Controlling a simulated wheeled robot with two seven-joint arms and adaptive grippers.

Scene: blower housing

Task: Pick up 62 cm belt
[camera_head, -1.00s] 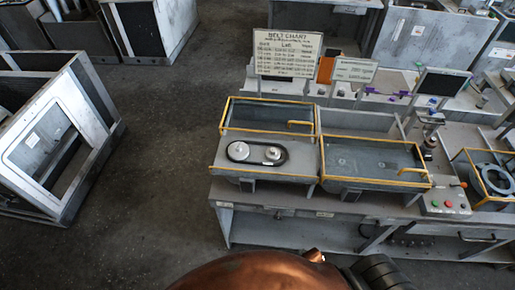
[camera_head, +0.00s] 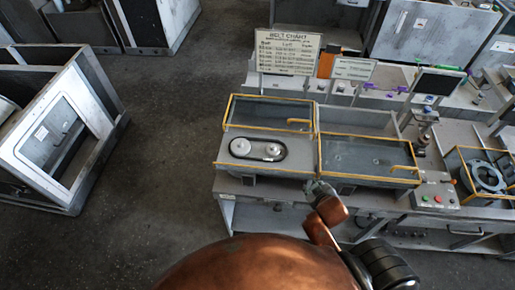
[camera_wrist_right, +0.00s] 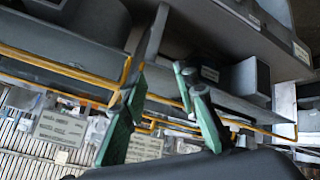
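A black belt (camera_head: 285,152) loops around two silver pulleys (camera_head: 240,147) in the left bay of the workbench in the head view. Its length cannot be read, and no belt marked 62 cm can be made out. My right gripper (camera_head: 316,188) is at the front edge of the bench, to the right of and nearer than the belt, and apart from it. In the right wrist view its green fingers (camera_wrist_right: 160,76) stand apart with nothing between them. My left gripper is not in view.
A belt chart sign (camera_head: 287,52) stands behind the bays. Yellow rails edge the left bay and the right bay (camera_head: 365,157). A button box (camera_head: 435,196) and a ringed part (camera_head: 487,177) lie to the right. Open floor (camera_head: 165,130) is left of the bench.

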